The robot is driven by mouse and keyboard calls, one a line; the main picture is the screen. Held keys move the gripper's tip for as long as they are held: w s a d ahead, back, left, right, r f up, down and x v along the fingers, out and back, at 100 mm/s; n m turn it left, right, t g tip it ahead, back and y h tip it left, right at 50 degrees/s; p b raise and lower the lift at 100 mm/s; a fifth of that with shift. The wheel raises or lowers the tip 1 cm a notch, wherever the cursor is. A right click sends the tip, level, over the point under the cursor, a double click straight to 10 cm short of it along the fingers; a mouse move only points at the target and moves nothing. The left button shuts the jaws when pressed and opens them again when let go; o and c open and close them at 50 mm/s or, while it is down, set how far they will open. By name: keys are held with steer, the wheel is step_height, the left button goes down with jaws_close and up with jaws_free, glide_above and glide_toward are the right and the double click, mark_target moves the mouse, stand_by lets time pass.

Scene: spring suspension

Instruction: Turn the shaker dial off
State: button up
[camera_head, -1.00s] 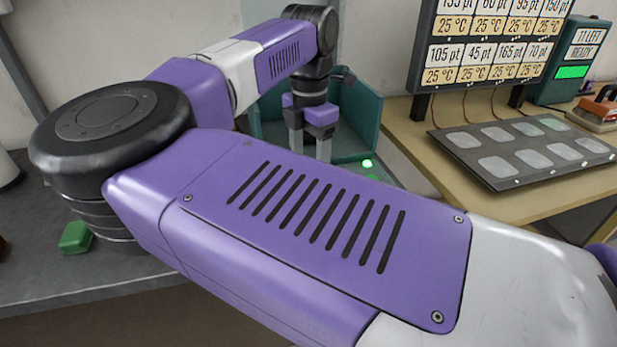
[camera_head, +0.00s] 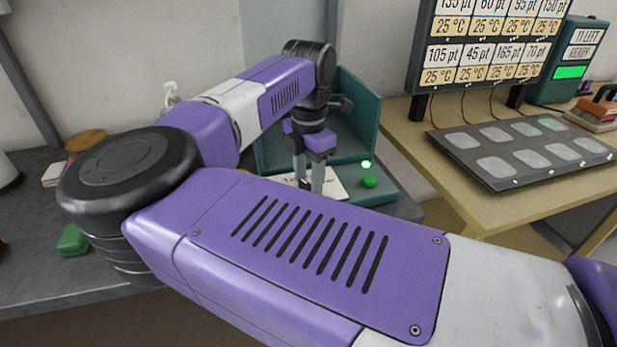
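The teal device (camera_head: 357,115), which looks like the shaker, stands at the back centre with a raised back and side wall. A lit green lamp (camera_head: 366,164) and a round green knob or button (camera_head: 369,182) sit on its right front. A white plate with dark lettering (camera_head: 335,188) shows beside them. My gripper (camera_head: 309,180) points down over this plate, left of the green knob and apart from it. Its two grey fingers look a little apart, with nothing clearly between them. My forearm hides the device's front, and I cannot make out a dial setting.
A green block (camera_head: 73,240) lies on the grey bench at left. On the right, a tan table (camera_head: 480,213) bears a dark panel with pale pads (camera_head: 520,150), a temperature board (camera_head: 490,45) and a teal box reading "11 LEFT" (camera_head: 568,62).

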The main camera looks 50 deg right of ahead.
steer(key=shift+n, duration=0.3)
steer(key=shift+c, duration=0.5)
steer(key=n+b, duration=0.2)
steer(key=n, duration=0.1)
steer(key=shift+w, duration=0.1)
steer(key=n+b, duration=0.2)
steer(key=n, duration=0.3)
steer(key=shift+w, duration=0.1)
steer(key=shift+n, duration=0.3)
steer(key=o, duration=1.4)
